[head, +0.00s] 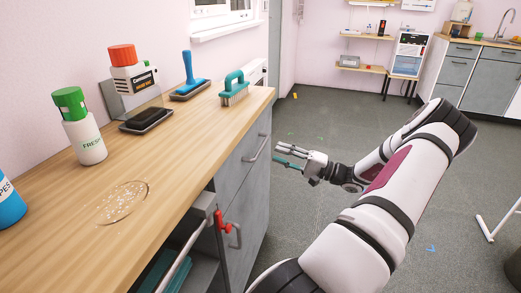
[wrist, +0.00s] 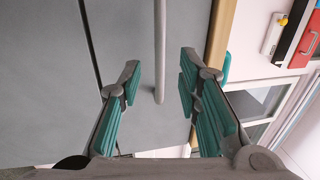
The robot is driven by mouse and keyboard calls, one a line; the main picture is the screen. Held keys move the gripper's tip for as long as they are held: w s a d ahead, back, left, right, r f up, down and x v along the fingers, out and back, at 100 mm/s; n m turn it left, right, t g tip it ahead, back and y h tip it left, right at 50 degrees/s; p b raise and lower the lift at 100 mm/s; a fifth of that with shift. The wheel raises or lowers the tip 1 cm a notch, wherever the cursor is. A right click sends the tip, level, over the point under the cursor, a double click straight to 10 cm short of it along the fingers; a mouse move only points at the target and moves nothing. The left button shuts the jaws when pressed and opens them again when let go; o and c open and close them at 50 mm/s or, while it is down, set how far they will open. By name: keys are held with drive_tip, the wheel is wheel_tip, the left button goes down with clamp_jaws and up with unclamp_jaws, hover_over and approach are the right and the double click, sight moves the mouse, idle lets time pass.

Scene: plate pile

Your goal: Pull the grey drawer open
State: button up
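The grey drawer front (head: 236,168) is under the wooden counter at its right end, and it looks flush with the cabinet. Its metal bar handle (head: 257,148) faces my gripper (head: 276,155). My gripper is open and empty, a little to the right of the handle in the head view. In the wrist view the drawer front (wrist: 128,30) fills the background. The handle (wrist: 160,50) runs down between the two teal-padded fingers of my gripper (wrist: 158,88). The fingers do not touch it, and there is room on both sides.
The wooden counter (head: 180,150) holds bottles, a dark tray, brushes and a clear round dish (head: 124,203). The floor (head: 330,115) behind my gripper is mostly clear.

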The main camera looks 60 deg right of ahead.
sight(262, 146)
drive_tip(key=b+x, duration=0.1)
drive_tip(key=x, duration=0.6)
drive_tip(key=shift+w, duration=0.1)
drive_tip(key=shift+c, duration=0.2)
clamp_jaws()
